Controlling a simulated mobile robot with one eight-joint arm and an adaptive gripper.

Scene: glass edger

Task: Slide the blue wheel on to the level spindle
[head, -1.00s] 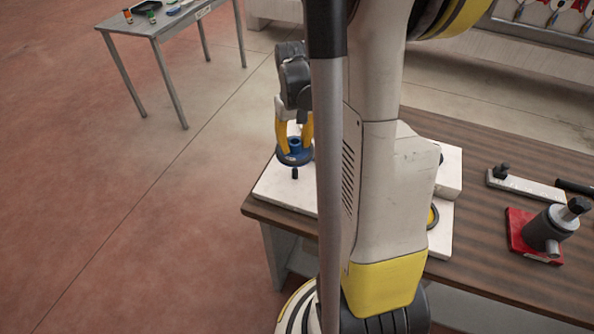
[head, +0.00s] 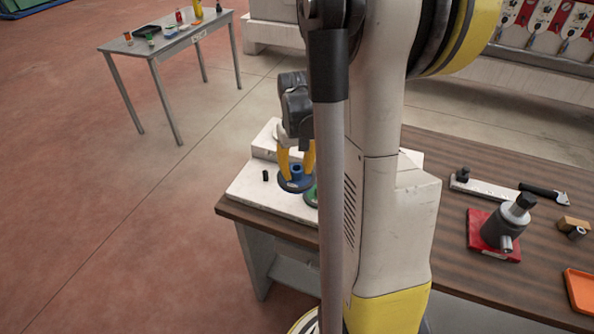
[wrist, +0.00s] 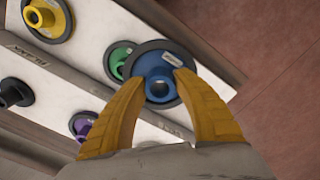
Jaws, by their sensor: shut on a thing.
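My gripper (wrist: 160,80) is shut on the blue wheel (wrist: 158,72), a blue hub with a hole on a dark rimmed disc. In the head view the blue wheel (head: 295,180) hangs under the yellow fingers (head: 296,166), over the white fixture (head: 250,195). A short black peg (head: 265,176) shows on the fixture left of the wheel, apart from it. I cannot tell whether this is the level spindle. No bare spindle shows clearly in the wrist view.
A green wheel (wrist: 122,58) sits close beside the blue one. Yellow (wrist: 47,18), black (wrist: 14,93) and purple (wrist: 82,124) wheels are also on the fixture. A red-based tool (head: 495,235) stands on the bench at right. My arm hides the fixture's middle.

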